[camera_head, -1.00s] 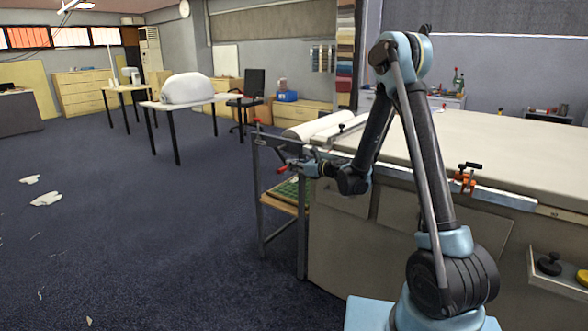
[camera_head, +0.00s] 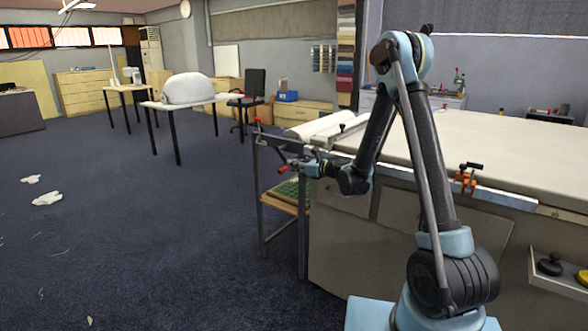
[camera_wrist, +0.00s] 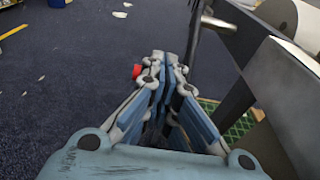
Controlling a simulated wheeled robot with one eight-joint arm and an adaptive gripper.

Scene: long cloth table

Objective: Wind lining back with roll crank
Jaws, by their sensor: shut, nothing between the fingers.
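My gripper (camera_head: 300,166) is at the near left corner of the long table, beside the roll frame. In the wrist view its fingers (camera_wrist: 166,62) are closed together with nothing between them. The crank's red knob (camera_head: 283,170) shows just left of the fingers in the head view. It also shows at the left side of the fingers in the wrist view (camera_wrist: 137,71). I cannot tell if they touch. A pale roll (camera_head: 318,127) of lining lies across the table's far left end. The crank's joint to the roll is unclear.
The cloth table (camera_head: 480,145) fills the right side. An orange clamp (camera_head: 464,181) sits on its near edge. A green gridded mat (camera_head: 288,189) lies on a low shelf under the frame. White scraps (camera_head: 47,199) lie on the open floor at left.

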